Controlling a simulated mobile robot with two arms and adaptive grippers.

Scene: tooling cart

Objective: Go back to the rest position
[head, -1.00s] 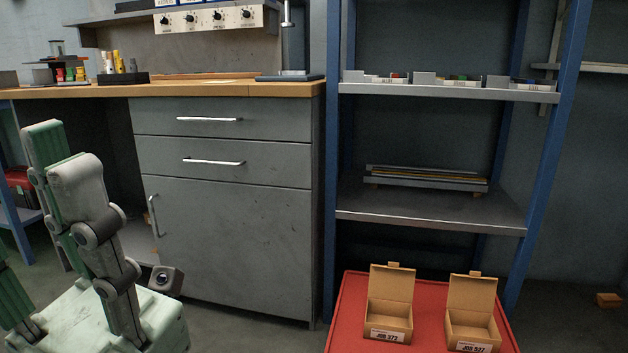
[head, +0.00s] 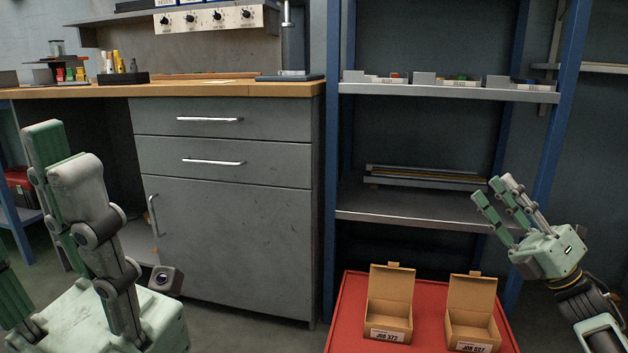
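My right gripper (head: 495,186) is in the right part of the head view, in front of the blue shelf rack. Its fingers point up and left, stand apart and hold nothing. My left gripper (head: 48,150) is large and close at the lower left. Its visible fingers point up with nothing between them, and part of it is cut off by the left and bottom edges. Both grippers are clear of the boxes.
Two open cardboard boxes, a left one (head: 389,312) and a right one (head: 472,318), stand on a red surface (head: 350,310). A grey cabinet (head: 235,235) with a wooden worktop (head: 200,89) is behind. The shelf rack (head: 440,213) holds small bins (head: 455,84).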

